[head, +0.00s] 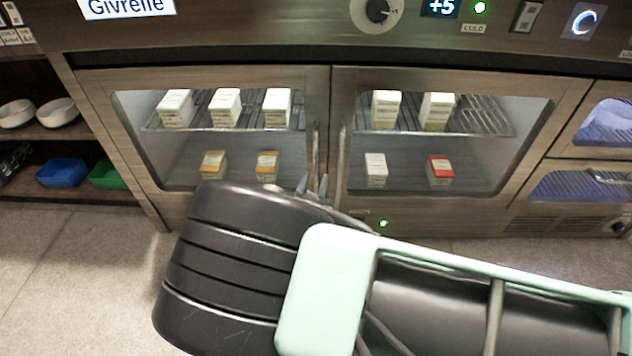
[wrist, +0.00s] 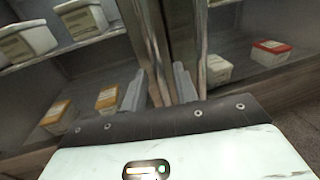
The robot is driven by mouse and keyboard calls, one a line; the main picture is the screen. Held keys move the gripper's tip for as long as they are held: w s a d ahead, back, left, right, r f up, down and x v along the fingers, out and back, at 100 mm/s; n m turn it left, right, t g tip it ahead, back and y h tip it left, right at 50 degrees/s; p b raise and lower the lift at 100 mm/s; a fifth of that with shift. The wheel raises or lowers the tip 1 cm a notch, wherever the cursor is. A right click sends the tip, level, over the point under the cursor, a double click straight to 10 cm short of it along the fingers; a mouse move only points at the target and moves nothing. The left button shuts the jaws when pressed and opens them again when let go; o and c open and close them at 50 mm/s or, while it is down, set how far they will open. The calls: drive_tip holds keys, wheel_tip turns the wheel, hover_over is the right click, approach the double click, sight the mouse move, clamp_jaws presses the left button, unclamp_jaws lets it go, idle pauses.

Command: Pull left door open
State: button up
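The left door (head: 100,110) is a wood-framed glass door of the under-counter fridge, and it looks shut. Its upright bar handle (head: 316,150) runs near its right edge; the handle also shows in the wrist view (wrist: 151,55). My gripper (head: 313,185) is at the lower part of this handle. In the wrist view my gripper (wrist: 158,88) has its two grey fingers apart, with the handle between them. There seems to be a gap beside the handle, so I see no firm grip. My wrist hides the door's lower part in the head view.
The right door (head: 565,95) looks shut; its handle (head: 342,155) stands close to the right of my fingers. White cartons (head: 225,107) and orange-labelled cartons (head: 212,164) sit behind the glass. Drawers (head: 598,125) are at right, open shelves (head: 45,132) at left. The floor (head: 70,250) in front looks clear.

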drive_tip(key=shift+x, duration=1.1)
clamp_jaws()
